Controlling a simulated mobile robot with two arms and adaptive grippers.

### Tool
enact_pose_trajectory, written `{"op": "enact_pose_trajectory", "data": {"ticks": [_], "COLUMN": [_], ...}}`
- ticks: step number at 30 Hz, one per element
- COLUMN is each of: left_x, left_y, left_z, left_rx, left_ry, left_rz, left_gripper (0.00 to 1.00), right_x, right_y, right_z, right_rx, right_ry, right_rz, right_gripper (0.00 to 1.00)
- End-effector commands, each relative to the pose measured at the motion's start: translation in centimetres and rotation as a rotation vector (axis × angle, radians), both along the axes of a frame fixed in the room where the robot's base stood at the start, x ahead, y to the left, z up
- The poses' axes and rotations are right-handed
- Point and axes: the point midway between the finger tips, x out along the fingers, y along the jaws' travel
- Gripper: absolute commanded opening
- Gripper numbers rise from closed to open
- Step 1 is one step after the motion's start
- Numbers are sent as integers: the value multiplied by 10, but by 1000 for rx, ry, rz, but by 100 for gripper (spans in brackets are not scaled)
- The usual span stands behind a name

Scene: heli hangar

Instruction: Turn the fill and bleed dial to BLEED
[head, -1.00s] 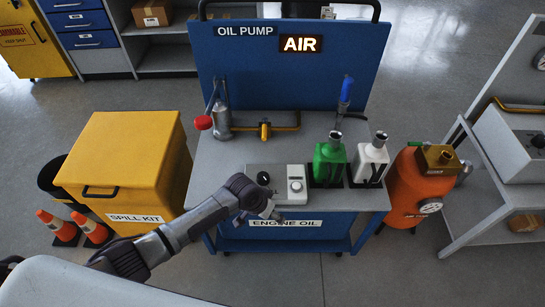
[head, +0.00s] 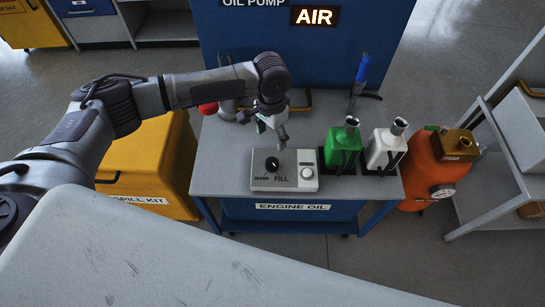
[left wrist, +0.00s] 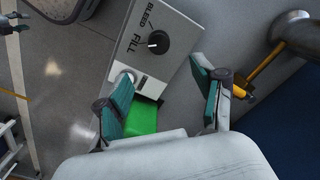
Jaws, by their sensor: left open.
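The fill and bleed dial (head: 272,163) is a black round knob on the left of a light grey control box (head: 255,184) on the cart top. It also shows in the left wrist view (left wrist: 160,41), where its white mark points toward the FILL side; BLEED is printed at another side. My left gripper (head: 272,132) is open and empty, pointing down above and just behind the box, apart from the dial. Its two teal-padded fingers (left wrist: 165,97) are spread in the left wrist view, with the dial beyond the tips. My right gripper does not show in the head view.
A white round button (head: 307,173) is on the box's right. A green bottle (head: 341,147) and a white bottle (head: 384,150) stand close to its right. An oil pump handle (head: 297,108) lies behind. A yellow spill kit (head: 150,165) is left of the cart.

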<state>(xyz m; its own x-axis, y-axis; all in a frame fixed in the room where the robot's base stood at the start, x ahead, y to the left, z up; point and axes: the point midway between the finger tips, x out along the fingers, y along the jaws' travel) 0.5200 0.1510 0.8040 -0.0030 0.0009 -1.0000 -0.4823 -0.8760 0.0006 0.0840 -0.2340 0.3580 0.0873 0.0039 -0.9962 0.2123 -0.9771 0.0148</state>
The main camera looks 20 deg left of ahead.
Motion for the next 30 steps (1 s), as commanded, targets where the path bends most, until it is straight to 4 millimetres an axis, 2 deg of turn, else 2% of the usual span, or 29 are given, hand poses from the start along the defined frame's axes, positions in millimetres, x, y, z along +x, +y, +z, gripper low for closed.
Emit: {"op": "enact_pose_trajectory", "data": {"ticks": [12, 18, 24, 30], "left_x": [-1, -1, -1, -1], "left_y": [-1, -1, -1, -1], "left_z": [-85, -116, -128, -129], "left_rx": [0, 0, -1, -2], "left_ry": [1, 0, 0, -1], "left_rz": [-1, -1, -1, -1], "left_gripper": [68, 68, 68, 68], "right_x": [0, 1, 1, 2], "right_y": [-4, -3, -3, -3], "right_z": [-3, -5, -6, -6], "right_rx": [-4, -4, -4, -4], "right_ry": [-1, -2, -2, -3], "right_rz": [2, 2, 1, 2], "right_gripper": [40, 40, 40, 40]}}
